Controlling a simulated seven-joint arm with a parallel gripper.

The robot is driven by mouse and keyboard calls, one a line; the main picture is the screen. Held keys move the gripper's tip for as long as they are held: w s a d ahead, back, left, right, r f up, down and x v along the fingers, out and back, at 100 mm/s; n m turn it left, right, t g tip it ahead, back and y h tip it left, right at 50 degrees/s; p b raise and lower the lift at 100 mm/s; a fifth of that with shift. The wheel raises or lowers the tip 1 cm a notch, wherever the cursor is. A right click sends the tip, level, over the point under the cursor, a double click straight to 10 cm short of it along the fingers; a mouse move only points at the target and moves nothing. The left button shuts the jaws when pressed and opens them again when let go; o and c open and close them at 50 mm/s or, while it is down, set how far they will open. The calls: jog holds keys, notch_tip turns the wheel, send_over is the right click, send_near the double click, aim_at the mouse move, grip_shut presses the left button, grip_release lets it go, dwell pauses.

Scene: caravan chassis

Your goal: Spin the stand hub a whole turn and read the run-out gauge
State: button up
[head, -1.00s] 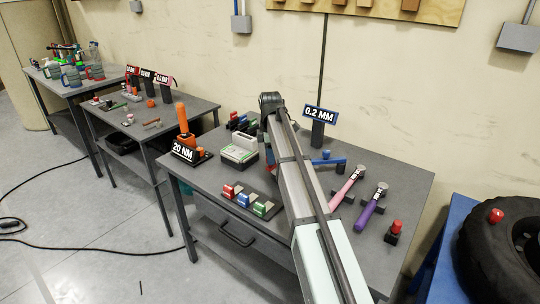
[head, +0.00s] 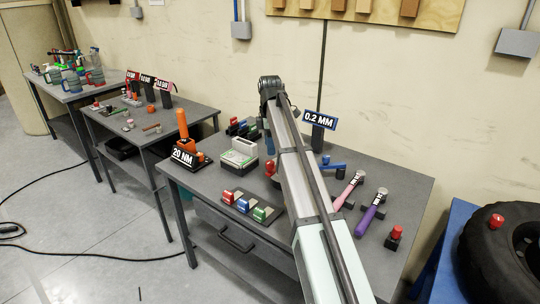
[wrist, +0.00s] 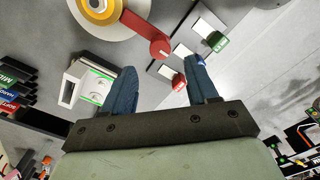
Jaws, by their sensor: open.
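The stand hub appears to be the pale round disc with a yellow centre (wrist: 103,8) at the top of the wrist view, cut off by the frame edge. A red arm runs from it to a round red knob (wrist: 160,48). My gripper (wrist: 160,80) is open, its two blue fingers apart and empty, with the knob showing beyond the gap between them. In the head view my arm hides most of the hub; a red part (head: 270,168) shows beside it. I cannot identify the run-out gauge for sure; a sign reading 0.2 MM (head: 320,118) stands behind my arm.
A white box with green trim (head: 239,153) stands left of my arm; it also shows in the wrist view (wrist: 92,85). Red, blue and green blocks (head: 245,205) sit in front. Pink (head: 348,190) and purple (head: 371,212) tools lie right.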

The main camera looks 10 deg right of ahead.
notch_tip(320, 180, up, 7)
dwell(0.3)
jog(key=shift+a+f, duration=0.1)
jog(key=shift+f, duration=0.1)
